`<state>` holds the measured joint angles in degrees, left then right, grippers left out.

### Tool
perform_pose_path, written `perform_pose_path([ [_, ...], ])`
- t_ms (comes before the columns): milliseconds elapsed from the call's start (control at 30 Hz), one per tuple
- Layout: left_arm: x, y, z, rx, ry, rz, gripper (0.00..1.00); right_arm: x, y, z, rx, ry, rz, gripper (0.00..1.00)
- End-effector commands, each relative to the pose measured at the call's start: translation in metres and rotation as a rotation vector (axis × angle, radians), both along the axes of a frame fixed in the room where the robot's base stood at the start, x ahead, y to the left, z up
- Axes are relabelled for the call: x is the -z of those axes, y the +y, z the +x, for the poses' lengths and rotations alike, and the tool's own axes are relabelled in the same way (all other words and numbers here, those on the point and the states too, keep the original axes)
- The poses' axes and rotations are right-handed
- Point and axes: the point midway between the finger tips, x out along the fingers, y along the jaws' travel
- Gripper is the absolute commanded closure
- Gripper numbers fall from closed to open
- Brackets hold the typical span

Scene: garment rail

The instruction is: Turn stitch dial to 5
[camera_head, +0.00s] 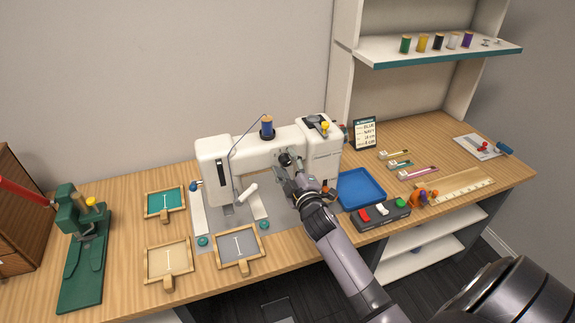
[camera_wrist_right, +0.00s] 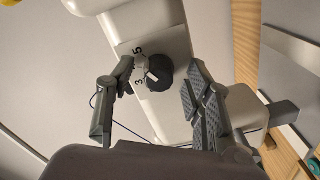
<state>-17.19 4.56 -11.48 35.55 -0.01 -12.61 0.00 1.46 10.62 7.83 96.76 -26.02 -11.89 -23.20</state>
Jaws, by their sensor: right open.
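The white sewing machine (camera_head: 215,150) stands on the wooden table. Its dark stitch dial (camera_head: 285,158) is on the front face, partly hidden by my right gripper. My right gripper (camera_head: 290,172) is at the machine's front, close to the dial. In the right wrist view the dark round dial (camera_wrist_right: 158,74) with a white pointer mark sits on a pale plate with numbers, among them 3 and 5. The pointer is not clearly at the 5. My right gripper (camera_wrist_right: 160,90) is open there, one finger on each side of the dial; contact cannot be told. My left gripper is not in view.
A blue tray (camera_head: 361,188) and a dark box with coloured buttons (camera_head: 382,214) are right of my right arm. Framed fabric pieces (camera_head: 168,261) lie in front of the machine. A green press (camera_head: 82,245) stands at left. A shelf (camera_head: 440,52) with thread spools is above right.

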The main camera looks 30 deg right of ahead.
Motion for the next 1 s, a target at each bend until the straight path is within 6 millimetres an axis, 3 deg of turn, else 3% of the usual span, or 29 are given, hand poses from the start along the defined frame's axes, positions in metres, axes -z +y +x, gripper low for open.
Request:
perform_pose_path([
  [267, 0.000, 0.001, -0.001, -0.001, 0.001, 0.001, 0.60, 0.000, 0.002, -0.009, 0.000, 0.000, 0.000, 0.53],
  [700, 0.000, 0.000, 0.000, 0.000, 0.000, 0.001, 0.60, 0.001, 0.022, -0.093, 0.001, 0.002, 0.000, 0.53],
  [1000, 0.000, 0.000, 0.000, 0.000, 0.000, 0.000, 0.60, 0.000, 0.028, -0.117, 0.001, -0.001, 0.000, 0.53],
])
